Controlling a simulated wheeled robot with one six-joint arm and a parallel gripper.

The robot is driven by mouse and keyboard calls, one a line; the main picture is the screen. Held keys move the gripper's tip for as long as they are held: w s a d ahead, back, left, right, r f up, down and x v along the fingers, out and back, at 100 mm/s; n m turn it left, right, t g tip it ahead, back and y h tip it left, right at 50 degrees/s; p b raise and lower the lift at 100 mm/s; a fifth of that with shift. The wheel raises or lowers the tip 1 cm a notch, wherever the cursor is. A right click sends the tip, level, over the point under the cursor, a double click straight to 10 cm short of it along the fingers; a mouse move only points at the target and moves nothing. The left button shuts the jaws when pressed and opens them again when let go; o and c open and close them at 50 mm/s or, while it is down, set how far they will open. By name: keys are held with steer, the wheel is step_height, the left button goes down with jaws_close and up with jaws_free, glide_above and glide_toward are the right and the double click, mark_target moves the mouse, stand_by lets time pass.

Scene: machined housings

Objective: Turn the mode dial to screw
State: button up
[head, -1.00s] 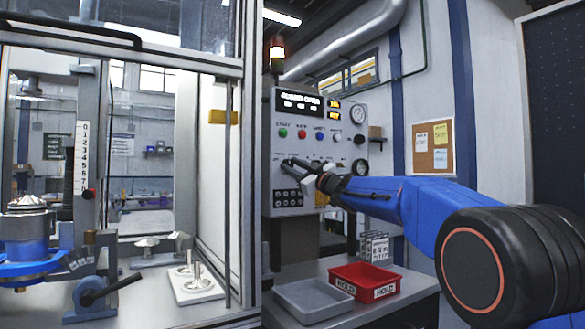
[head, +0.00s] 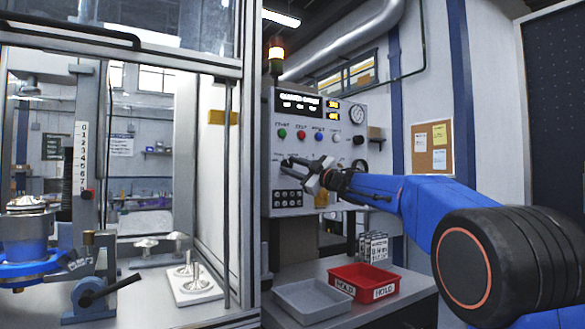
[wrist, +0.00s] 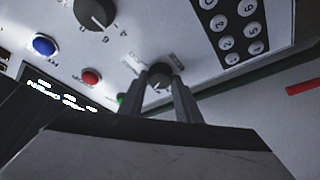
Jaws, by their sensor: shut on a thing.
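The grey control panel (head: 300,205) stands beyond the glass-walled cell in the head view. My gripper (head: 288,163) is at the panel's left part, below the green button (head: 282,133). In the wrist view my gripper (wrist: 160,73) has one finger on each side of a small dark dial (wrist: 159,80) and is shut on it. Small labels sit on either side of this dial, too blurred to read. I cannot tell which label its mark points to. A larger black dial (wrist: 95,12) with labels around it is apart from my fingers.
Red (wrist: 90,77) and blue (wrist: 44,44) buttons and a keypad (wrist: 235,25) are close to my fingers. A red bin (head: 365,280) and a grey tray (head: 312,300) stand on the bench below. The cell's frame is left of the panel.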

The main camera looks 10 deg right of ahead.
steer(key=o, duration=1.1)
steer(key=shift+c, duration=0.2)
steer(key=v, duration=1.7)
steer(key=shift+s+d, duration=0.15)
